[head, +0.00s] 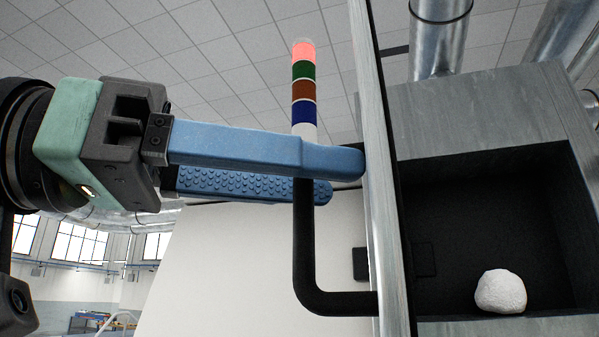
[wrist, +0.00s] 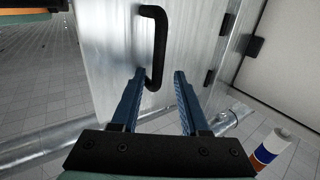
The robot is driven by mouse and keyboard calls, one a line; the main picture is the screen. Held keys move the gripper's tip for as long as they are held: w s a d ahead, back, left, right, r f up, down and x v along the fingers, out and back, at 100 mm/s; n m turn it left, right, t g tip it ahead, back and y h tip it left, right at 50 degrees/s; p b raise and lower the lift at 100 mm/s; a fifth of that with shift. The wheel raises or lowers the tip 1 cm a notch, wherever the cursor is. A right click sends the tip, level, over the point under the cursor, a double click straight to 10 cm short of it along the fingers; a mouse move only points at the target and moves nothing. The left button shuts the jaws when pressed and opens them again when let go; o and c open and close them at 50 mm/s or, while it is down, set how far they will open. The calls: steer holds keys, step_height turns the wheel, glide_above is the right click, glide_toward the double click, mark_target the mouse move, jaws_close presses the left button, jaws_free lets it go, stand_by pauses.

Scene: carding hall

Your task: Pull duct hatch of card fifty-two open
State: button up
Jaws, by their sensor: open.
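The duct hatch (head: 375,130) is a grey metal door, seen nearly edge-on in the head view and standing open. Its face (wrist: 112,60) fills the upper middle of the wrist view. It carries a black bar handle (head: 304,245), also in the wrist view (wrist: 160,45). The duct opening (head: 470,220) right of the hatch is dark inside, with a whitish lump (head: 501,291) at its bottom. My gripper (head: 345,175) is open, its blue fingers at the handle. One handle end (wrist: 152,84) shows between the fingertips; contact cannot be told.
A signal tower (head: 304,85) with its red top lit stands behind my gripper; it also shows low right in the wrist view (wrist: 270,152). Metal pipes (head: 438,40) rise above the duct. A pale panel (head: 230,260) lies behind the handle.

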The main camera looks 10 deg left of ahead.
steer(key=shift+s+a+r, duration=0.1)
steer(key=shift+r, duration=0.15)
steer(key=shift+r+b, duration=0.35)
steer(key=shift+r, duration=4.4)
steer(key=w+a+f+n+t+y+b, duration=0.1)
steer(key=w+f+n+t+y+b, duration=0.85)
steer(key=w+f, duration=1)
steer(key=s+d+f+n+t+y+b, duration=0.1)
steer(key=s+d+f+n+t+y, duration=0.1)
steer(key=s+f+t, duration=0.3)
steer(key=s+d+f+n+t+y+b, duration=0.2)
steer(key=s+f+t+y, duration=0.3)
steer(key=s+f, duration=0.4)
steer(key=shift+s+f+t+b, duration=0.3)
steer(key=shift+s+f+t, duration=0.15)
steer(key=shift+s, duration=0.45)
